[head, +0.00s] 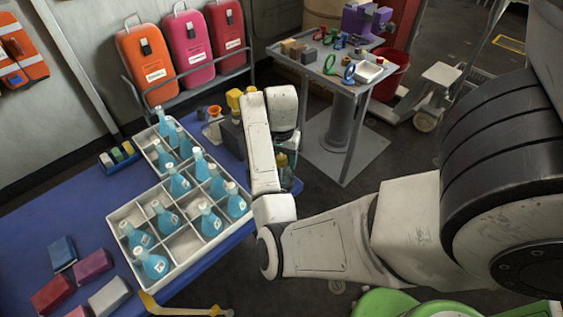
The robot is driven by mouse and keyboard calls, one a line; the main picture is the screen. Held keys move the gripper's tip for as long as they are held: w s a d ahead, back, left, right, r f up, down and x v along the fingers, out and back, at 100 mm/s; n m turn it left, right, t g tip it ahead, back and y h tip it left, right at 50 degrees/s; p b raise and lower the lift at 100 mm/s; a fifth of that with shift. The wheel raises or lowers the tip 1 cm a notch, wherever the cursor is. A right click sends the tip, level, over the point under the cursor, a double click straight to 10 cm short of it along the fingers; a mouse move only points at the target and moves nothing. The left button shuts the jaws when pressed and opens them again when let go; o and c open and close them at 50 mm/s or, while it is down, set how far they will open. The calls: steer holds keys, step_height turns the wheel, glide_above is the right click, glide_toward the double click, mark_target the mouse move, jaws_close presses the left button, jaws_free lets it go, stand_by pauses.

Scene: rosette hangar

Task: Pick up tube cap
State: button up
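I cannot pick out a tube cap for certain in the head view. Small yellow pieces (235,98) and an orange-topped item (214,111) stand at the far right end of the blue table (75,215), just left of my arm. My arm reaches in from the right and bends up over that end of the table. My gripper (284,150) is at the arm's far end, mostly hidden by my own links, and its fingers do not show clearly. A small yellowish item (281,160) shows just below it. I cannot tell whether the gripper touches or holds it.
White divided crates (125,212) with several blue-liquid flasks fill the table's middle. Coloured blocks (92,264) lie front left. A grey pedestal table (352,88) with small parts stands beyond my arm. Orange and pink cases (146,66) stand by the wall. A red bin (392,72) is at the back.

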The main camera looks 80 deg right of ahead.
steer(key=c, duration=1)
step_height(320, 180, up, 9)
steer(key=p, duration=0.3)
steer(key=shift+w, duration=0.1)
step_height(320, 180, up, 5)
steer(key=p, duration=0.5)
stand_by(0.6)
